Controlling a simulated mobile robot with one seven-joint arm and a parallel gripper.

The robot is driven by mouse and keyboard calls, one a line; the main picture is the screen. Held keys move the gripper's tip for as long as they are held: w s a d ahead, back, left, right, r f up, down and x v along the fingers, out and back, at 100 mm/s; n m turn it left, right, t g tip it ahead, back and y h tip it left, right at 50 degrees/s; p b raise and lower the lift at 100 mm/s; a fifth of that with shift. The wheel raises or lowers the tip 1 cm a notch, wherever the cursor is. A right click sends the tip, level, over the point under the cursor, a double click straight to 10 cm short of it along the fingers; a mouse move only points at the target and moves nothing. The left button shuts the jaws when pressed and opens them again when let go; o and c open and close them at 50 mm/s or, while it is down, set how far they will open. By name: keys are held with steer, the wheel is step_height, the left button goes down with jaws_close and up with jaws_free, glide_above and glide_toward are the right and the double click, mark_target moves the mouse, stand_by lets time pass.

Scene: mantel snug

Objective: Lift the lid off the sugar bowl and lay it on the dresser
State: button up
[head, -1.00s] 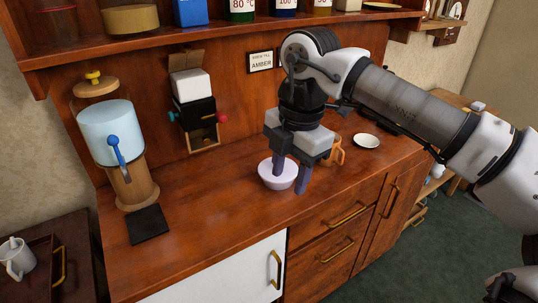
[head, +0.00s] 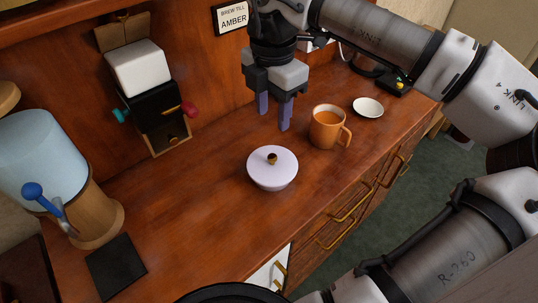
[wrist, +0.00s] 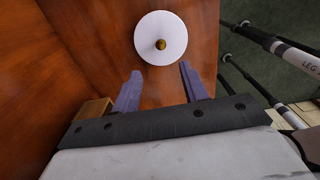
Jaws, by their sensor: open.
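The sugar bowl (head: 272,187) is a pale lilac-white round bowl standing on the wooden dresser (head: 190,225). Its lid (head: 287,163), pale with a small dark-gold knob, sits on top of it. In the wrist view the lid (wrist: 148,28) shows from above with its brass knob, beyond the fingertips, and hides the bowl. My gripper (head: 273,114) is open and empty, its two purple fingers pointing down above the dresser, behind the bowl and apart from it. In the wrist view the gripper (wrist: 160,76) shows both fingers spread.
An orange mug (head: 325,130) stands right of the bowl, with a small white dish (head: 368,107) beyond it. A dispenser with a blue lever (head: 40,155) and a dark square mat (head: 115,268) are at left. Dresser top left of the bowl is clear.

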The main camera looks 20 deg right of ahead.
glide_above(272, 156)
step_height(272, 156, down, 6)
steer(key=shift+f+p, duration=0.1)
steer(key=shift+p, duration=0.35)
steer(key=shift+f+p, duration=1)
steer(key=shift+f, duration=1.65)
jaws_close()
